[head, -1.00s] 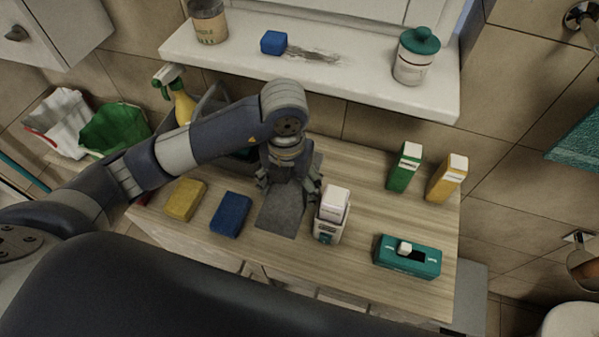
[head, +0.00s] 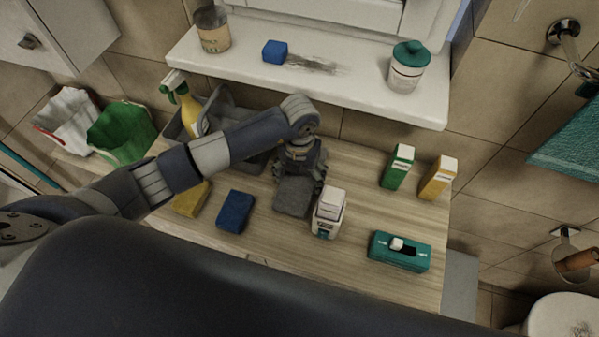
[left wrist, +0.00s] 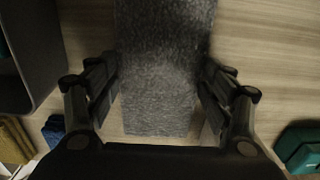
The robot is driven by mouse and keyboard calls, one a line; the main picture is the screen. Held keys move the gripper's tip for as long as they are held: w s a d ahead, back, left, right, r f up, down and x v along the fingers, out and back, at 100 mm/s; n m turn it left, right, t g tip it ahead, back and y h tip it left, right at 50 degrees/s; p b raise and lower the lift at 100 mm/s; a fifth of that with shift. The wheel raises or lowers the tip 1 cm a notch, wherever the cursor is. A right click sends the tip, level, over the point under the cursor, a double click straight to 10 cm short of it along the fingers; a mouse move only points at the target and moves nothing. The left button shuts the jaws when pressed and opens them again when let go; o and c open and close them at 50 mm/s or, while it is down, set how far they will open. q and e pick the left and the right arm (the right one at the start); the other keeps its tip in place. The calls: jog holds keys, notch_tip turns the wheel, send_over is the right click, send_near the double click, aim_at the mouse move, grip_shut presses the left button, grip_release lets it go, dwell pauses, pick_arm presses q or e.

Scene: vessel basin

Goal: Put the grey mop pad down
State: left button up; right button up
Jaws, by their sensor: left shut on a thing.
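The grey mop pad (head: 293,197) is at the middle of the wooden counter top, between the blue sponge and a white carton. It also fills the upper middle of the left wrist view (left wrist: 160,70). My left gripper (head: 299,178) points down at the counter and is shut on the pad, with a finger on each side of it. The fingers show at both sides of the pad in the left wrist view (left wrist: 162,88). I cannot tell whether the pad's underside touches the counter. My right gripper is not in view.
A blue sponge (head: 235,211) and yellow sponge (head: 190,199) lie left of the pad. The white carton (head: 328,214) stands close on its right. A grey caddy (head: 258,164) is behind. A teal box (head: 400,252) and two cartons (head: 397,167) (head: 438,178) are farther right.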

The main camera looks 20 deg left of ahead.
aim_at(299, 180)
pick_arm(q)
jog(key=shift+f, duration=0.1)
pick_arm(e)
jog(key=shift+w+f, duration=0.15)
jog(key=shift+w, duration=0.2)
pick_arm(q)
jog(key=o, duration=1.2)
jog(key=shift+c, duration=0.2)
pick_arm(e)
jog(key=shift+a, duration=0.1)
pick_arm(q)
jog(key=shift+r, duration=0.25)
notch_tip(299, 180, up, 6)
jog(key=shift+r+b, duration=0.15)
jog(key=shift+b, duration=0.95)
jog(key=shift+r, duration=0.45)
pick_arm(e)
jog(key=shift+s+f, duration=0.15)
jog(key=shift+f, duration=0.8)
